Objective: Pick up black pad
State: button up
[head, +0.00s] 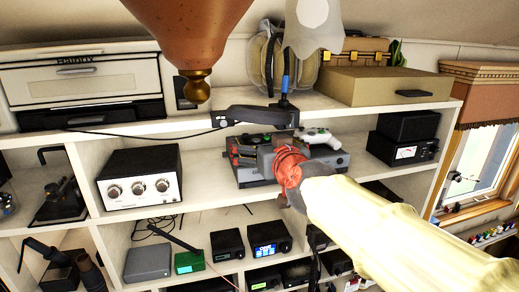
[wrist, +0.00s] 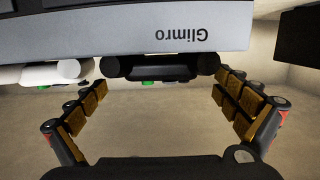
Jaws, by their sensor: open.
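The black pad, a dark game controller (head: 262,139), lies on top of a grey console (head: 335,162) on the middle shelf. In the wrist view, which looks upside down, the black pad (wrist: 160,66) sits at the console's edge, with the "Glimro" label beside it. A white controller (head: 318,138) lies to its right in the head view; it also shows in the wrist view (wrist: 55,72). My gripper (wrist: 163,90) is open and empty, its fingers spread to either side of the black pad. In the head view my gripper and arm partly hide the pad and console.
A silver three-knob box (head: 140,178) stands left and a black metered radio (head: 403,148) right. Several small radios fill the shelf below. A copper-coloured hanging object (head: 190,35) is in the foreground.

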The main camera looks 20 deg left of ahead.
jog(key=shift+w+a, duration=0.15)
jog(key=shift+w, duration=0.15)
jog(key=shift+s, duration=0.15)
jog(key=shift+c, duration=0.3)
jog(key=shift+c, duration=1.2)
jog(key=shift+f, duration=0.1)
jog(key=c, duration=1)
